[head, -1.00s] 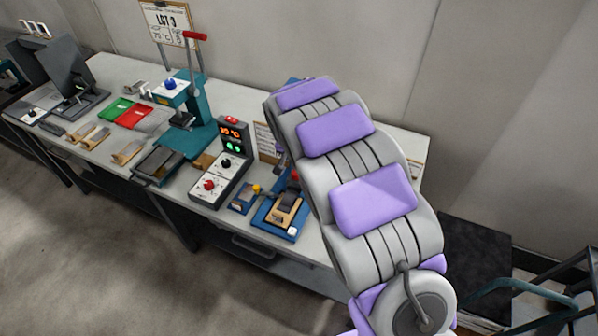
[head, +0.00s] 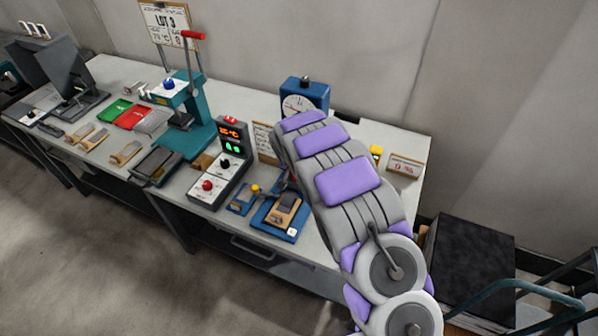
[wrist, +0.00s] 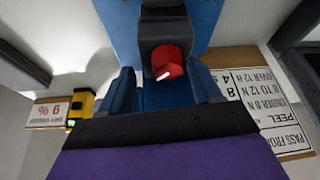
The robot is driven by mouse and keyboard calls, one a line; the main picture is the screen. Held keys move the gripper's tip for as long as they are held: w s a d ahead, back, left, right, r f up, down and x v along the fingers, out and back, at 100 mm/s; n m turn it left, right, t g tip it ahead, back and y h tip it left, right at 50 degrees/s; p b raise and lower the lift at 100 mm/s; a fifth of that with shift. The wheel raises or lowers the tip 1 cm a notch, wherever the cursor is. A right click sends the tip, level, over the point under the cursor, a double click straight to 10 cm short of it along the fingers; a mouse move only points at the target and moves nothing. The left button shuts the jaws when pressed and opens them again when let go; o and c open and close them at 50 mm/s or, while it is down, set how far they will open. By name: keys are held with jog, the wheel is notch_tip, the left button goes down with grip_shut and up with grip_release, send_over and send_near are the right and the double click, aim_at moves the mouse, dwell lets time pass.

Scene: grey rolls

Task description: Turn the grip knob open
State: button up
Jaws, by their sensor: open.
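The red knob (wrist: 167,62) with a white pointer mark shows in the wrist view, on a dark grey block of a blue fixture (wrist: 205,18). I take it to be the grip knob. My gripper (wrist: 162,86) is open and empty. Its two blue fingers stand left and right of the knob in the picture, with clear gaps on both sides. I cannot tell how far the knob lies beyond the fingertips. In the head view, my arm hides the gripper and the knob. The blue base (head: 270,222) of the fixture shows at the arm's left.
A blue dial gauge (head: 303,98) stands behind my arm. A control box (head: 222,165) and teal press (head: 197,110) stand to the left. A yellow device (wrist: 82,104) and peel chart (wrist: 265,100) flank my gripper in the wrist view.

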jog(key=shift+a+f, duration=0.2)
jog(key=shift+a, duration=1)
jog(key=shift+d+r, duration=0.15)
jog(key=shift+d, duration=0.95)
jog(key=c, duration=0.6)
jog(key=shift+a, duration=0.55)
jog(key=c, duration=0.4)
jog(key=shift+d, duration=0.1)
jog(key=shift+c, duration=0.2)
